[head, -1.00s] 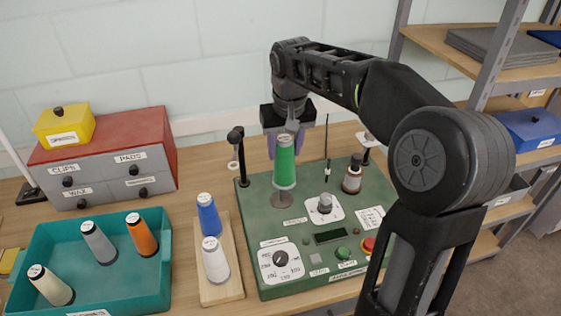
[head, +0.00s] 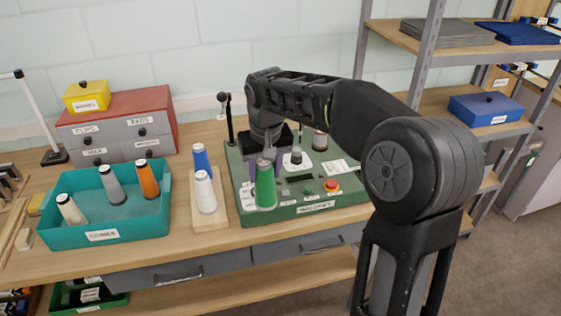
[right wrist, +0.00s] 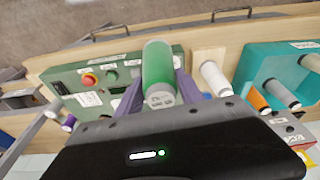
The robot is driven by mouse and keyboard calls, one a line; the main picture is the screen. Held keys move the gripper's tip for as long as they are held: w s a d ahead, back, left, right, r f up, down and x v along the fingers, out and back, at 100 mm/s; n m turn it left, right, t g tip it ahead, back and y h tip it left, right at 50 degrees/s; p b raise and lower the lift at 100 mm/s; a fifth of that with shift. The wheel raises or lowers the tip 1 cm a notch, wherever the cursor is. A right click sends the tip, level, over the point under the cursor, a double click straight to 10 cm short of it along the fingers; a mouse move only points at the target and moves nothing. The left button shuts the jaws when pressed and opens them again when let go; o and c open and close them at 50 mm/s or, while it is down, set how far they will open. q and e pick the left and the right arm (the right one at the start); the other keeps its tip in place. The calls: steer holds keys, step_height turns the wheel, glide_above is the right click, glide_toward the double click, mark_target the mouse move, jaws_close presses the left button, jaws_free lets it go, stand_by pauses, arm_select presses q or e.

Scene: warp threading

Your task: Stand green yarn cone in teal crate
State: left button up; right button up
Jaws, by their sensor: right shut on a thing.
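The green yarn cone (head: 265,184) is upright in my right gripper (head: 263,160), in front of the green machine panel. In the right wrist view the cone (right wrist: 158,75) sits between the two purple fingers of the gripper (right wrist: 158,92), which is shut on it. The teal crate (head: 105,236) stands on the table at the left, well left of the gripper. It holds a cream cone (head: 71,209), a grey cone (head: 111,184) and an orange cone (head: 148,179). The crate (right wrist: 262,62) also shows at the right of the right wrist view. My left gripper is out of view.
A wooden board (head: 221,215) with a blue cone (head: 201,159) and a white cone (head: 205,192) lies between crate and panel (head: 310,205). A red-topped drawer box (head: 120,135) stands behind the crate. The crate has bare floor toward its front right.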

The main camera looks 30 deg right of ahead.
steer(key=a+f+n+b, duration=0.2)
steer(key=a+f+n, duration=0.1)
steer(key=a+f, duration=1)
steer(key=shift+a+f+y+b, duration=0.2)
steer(key=shift+f+y+b, duration=0.1)
steer(key=shift+f+y, duration=0.15)
steer(key=shift+s, duration=0.1)
